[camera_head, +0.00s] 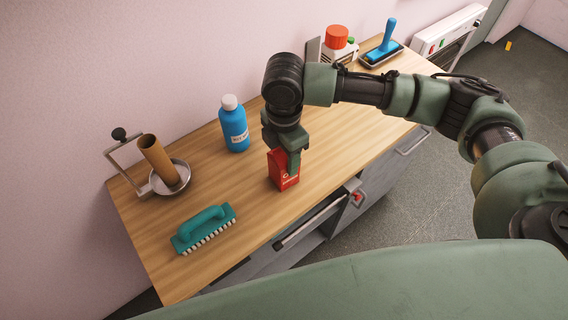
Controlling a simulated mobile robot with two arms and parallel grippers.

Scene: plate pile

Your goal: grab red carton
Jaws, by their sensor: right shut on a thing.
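The red carton (280,180) stands upright on the wooden tabletop, near the front edge and around the middle of the table. My right gripper (288,160) comes down on it from above. It is shut on the carton's upper part, and its fingers hide some of the carton's top and right side. I cannot tell whether the carton is lifted off the wood. My left gripper is not in view.
A blue bottle (234,128) stands behind and left of the carton. A teal brush (204,228) lies at the front left. A metal holder with a brown tube (158,160) is at the far left. A blue-handled tool (382,46) and a red-capped container (337,42) are at the back right.

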